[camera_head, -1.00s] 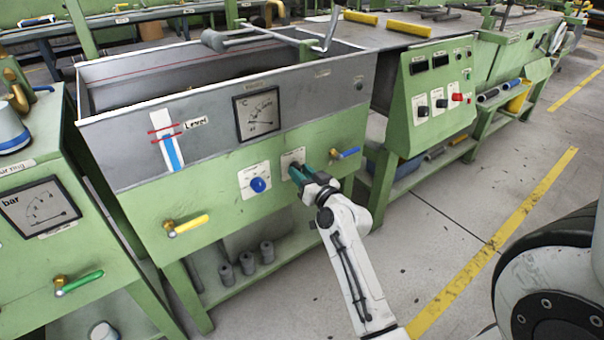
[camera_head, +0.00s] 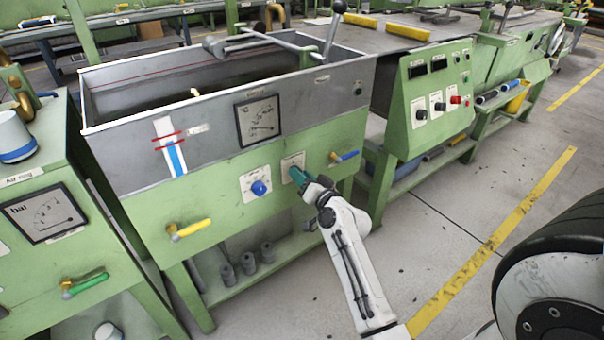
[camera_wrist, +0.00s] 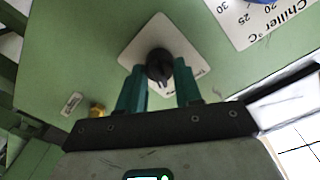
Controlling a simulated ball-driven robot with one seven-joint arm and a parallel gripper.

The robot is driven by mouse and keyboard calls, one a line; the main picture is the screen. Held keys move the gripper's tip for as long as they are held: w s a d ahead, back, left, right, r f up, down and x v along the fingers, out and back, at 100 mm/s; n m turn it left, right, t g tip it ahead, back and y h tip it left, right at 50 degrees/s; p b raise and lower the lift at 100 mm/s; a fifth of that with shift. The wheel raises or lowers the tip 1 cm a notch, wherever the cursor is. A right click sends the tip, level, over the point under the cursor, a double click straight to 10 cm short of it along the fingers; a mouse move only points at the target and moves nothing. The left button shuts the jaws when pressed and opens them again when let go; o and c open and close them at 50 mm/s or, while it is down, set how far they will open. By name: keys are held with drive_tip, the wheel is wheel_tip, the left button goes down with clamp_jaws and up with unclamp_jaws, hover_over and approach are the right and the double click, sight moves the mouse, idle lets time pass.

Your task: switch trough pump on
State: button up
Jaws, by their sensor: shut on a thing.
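The trough (camera_head: 128,95) is a grey steel tank with a green front panel. On that panel, right of a blue knob (camera_head: 259,187), is a small white plate (camera_head: 292,160), mostly covered by my gripper (camera_head: 297,175) in the head view. In the wrist view, a round black knob (camera_wrist: 159,63) stands on this white plate (camera_wrist: 140,50). My gripper (camera_wrist: 159,75) is shut on the black knob, with one teal finger on each side. The plate's lettering is mostly hidden behind the fingers.
A yellow-handled valve (camera_head: 190,230) and a blue-handled valve (camera_head: 345,156) stick out of the panel on either side. A green control box (camera_head: 432,95) with black knobs and a red button stands to the right. The floor in front is clear.

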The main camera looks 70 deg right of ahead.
drive_tip(key=shift+s+d+m+y+p, duration=0.1)
drive_tip(key=shift+m+y+p, duration=0.2)
drive_tip(key=shift+m+p, duration=2.2)
drive_tip(key=shift+f+m+b, duration=0.1)
drive_tip(key=shift+m+b, duration=0.85)
drive_tip(key=shift+m, duration=0.15)
drive_tip(key=o, duration=1)
drive_tip(key=shift+o, duration=0.2)
drive_tip(key=v, duration=1)
drive_tip(key=shift+s+a, duration=0.2)
drive_tip(key=shift+s, duration=0.15)
